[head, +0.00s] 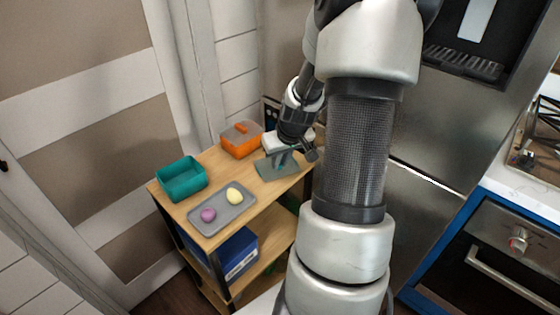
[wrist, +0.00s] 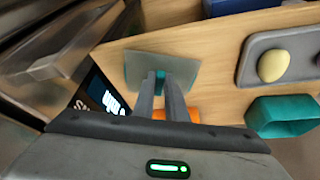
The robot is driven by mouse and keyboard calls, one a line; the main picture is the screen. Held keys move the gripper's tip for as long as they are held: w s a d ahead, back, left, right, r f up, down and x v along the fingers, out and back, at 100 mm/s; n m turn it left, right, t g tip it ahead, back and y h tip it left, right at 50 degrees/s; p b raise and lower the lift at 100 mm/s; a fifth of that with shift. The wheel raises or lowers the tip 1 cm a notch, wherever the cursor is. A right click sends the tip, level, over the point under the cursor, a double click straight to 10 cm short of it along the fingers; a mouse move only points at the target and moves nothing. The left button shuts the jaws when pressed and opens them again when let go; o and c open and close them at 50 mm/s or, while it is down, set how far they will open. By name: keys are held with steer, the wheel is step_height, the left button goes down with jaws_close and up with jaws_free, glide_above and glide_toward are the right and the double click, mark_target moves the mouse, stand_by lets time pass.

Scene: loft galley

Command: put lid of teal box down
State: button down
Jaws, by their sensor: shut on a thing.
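The lid of the teal box (head: 265,170) is a flat grey-green, see-through plate with a small teal knob. My gripper (head: 281,158) is shut on this knob. The lid is at the right part of the wooden shelf top, low and about level; I cannot tell whether it touches the wood. In the wrist view the lid (wrist: 183,72) lies beyond my fingers (wrist: 160,84), which pinch the knob. The teal box (head: 181,185) stands open and looks empty at the left end of the top. It also shows in the wrist view (wrist: 282,118).
An orange box (head: 241,145) with its lid on stands behind, just left of the held lid. A grey tray (head: 225,217) at the front holds a yellow piece (head: 234,196) and a purple piece (head: 208,214). A blue box (head: 237,255) sits on the lower shelf. Bare wood lies between them.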

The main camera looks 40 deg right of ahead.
steer(key=shift+f, duration=0.2)
steer(key=c, duration=1.8)
jaws_free()
steer(key=shift+r, duration=0.1)
steer(key=shift+s+r, duration=0.1)
steer(key=shift+r, duration=0.5)
steer(key=d+p+v, duration=0.1)
steer(key=p+v, duration=0.1)
steer(key=v, duration=0.9)
steer(key=shift+a+p, duration=0.35)
steer(key=shift+a, duration=0.15)
steer(key=shift+s, duration=0.1)
